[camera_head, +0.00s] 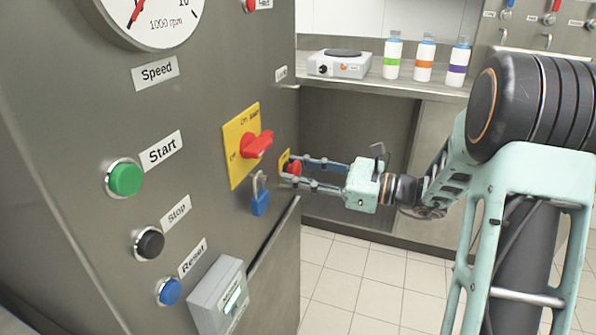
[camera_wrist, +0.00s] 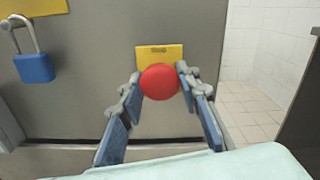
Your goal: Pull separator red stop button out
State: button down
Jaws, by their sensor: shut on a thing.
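The red stop button (camera_wrist: 160,81) is a round mushroom head on a yellow plate (camera_wrist: 159,51) on the grey cabinet's face. In the head view the red button (camera_head: 294,168) shows low on the cabinet's right part, partly hidden by my fingers. My gripper (camera_head: 291,172) reaches it from the right, level with the cabinet face. In the wrist view my gripper (camera_wrist: 158,84) has one finger on each side of the button's head, shut on it. The button's stem is hidden behind the head.
A red rotary switch (camera_head: 258,144) on a yellow plate sits left of my gripper. A blue padlock (camera_head: 260,202) hangs below it. Green, black and blue buttons are further left. A shelf (camera_head: 385,88) with several bottles stands behind. The tiled floor is clear.

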jog(key=shift+d, duration=0.1)
jog(key=shift+s+d+r+p, duration=0.15)
jog(key=shift+d+p, duration=0.25)
jog(key=shift+p, duration=0.25)
jog(key=shift+f, duration=0.25)
jog(key=c, duration=1.4)
grip_release()
jog(key=shift+d+r, duration=0.1)
jog(key=shift+s, duration=0.1)
jog(key=v, duration=1.2)
